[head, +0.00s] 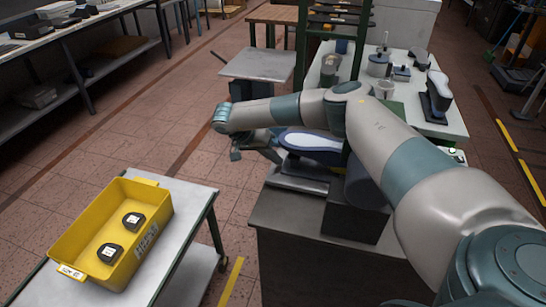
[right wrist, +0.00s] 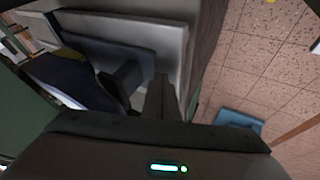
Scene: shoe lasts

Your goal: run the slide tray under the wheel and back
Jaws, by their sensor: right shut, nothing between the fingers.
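My right arm reaches across the head view, and its gripper (head: 237,154) is by the left edge of the dark machine. In the right wrist view the fingers (right wrist: 162,98) are together and empty, close to a dark upright piece (right wrist: 124,78) on a pale metal part; whether they touch it I cannot tell. A shoe-shaped piece with a blue and white top (head: 312,142) lies on a grey tray-like plate (head: 298,180) on the machine. A dark rounded drum (head: 366,188), perhaps the wheel, sits right of it, partly behind my arm. My left gripper is not in view.
A yellow bin (head: 72,228) with two dark labelled pieces stands on a grey cart (head: 184,233) at left. A white table (head: 448,122) with a shoe last (head: 438,95) and pots stands behind my arm. Tiled floor lies open between cart and machine.

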